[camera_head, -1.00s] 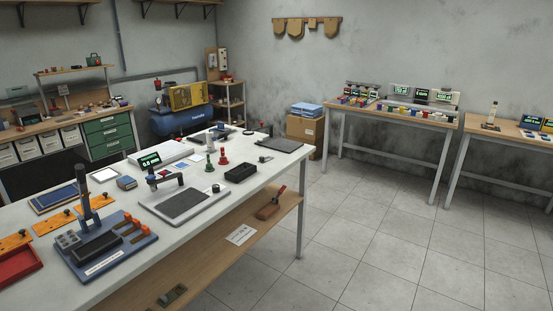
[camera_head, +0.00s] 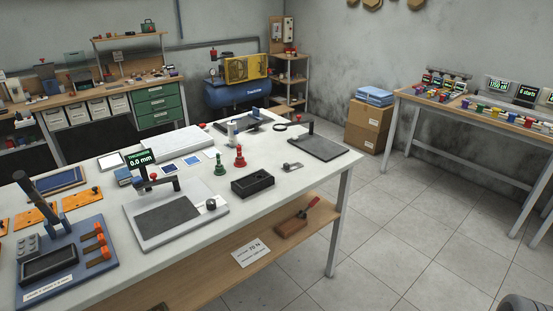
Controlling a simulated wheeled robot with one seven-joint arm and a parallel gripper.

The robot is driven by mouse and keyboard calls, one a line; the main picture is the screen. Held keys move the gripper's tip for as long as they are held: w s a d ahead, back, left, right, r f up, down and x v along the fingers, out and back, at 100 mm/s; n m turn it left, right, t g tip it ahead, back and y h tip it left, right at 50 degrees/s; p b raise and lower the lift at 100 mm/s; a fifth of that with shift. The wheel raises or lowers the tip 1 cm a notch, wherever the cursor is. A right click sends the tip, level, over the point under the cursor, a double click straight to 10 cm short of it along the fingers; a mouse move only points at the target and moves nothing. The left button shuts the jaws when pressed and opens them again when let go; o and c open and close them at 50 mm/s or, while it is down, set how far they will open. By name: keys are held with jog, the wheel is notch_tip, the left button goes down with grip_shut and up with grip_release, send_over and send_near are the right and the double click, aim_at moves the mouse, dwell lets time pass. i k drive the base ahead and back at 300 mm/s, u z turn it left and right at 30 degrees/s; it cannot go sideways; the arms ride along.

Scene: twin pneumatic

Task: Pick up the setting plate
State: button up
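No label marks the setting plate, and I cannot tell for certain which piece it is. A small flat metal plate with a dark knob (camera_head: 290,167) lies on the white worktable (camera_head: 300,205), right of the black open box (camera_head: 252,184). Orange plates with dark knobs (camera_head: 80,199) lie at the table's left. A larger dark plate with a post (camera_head: 318,148) is at the far right end. The thickness gauge (camera_head: 165,213), its display reading 0.0 mm, stands mid-table on a grey base. My gripper is not in view.
A blue fixture (camera_head: 95,268) with an upright post stands at the table's front left. Green and red knobbed pieces (camera_head: 239,157) stand near the middle. A shelf below (camera_head: 270,248) holds a brush. Open floor (camera_head: 400,220) lies to the right.

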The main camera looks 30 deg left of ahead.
aim_at(288, 168)
jog(key=u, duration=0.65)
jog(key=i, duration=1)
jog(key=u, duration=1.25)
jog(key=i, duration=0.4)
jog(key=u, duration=0.35)
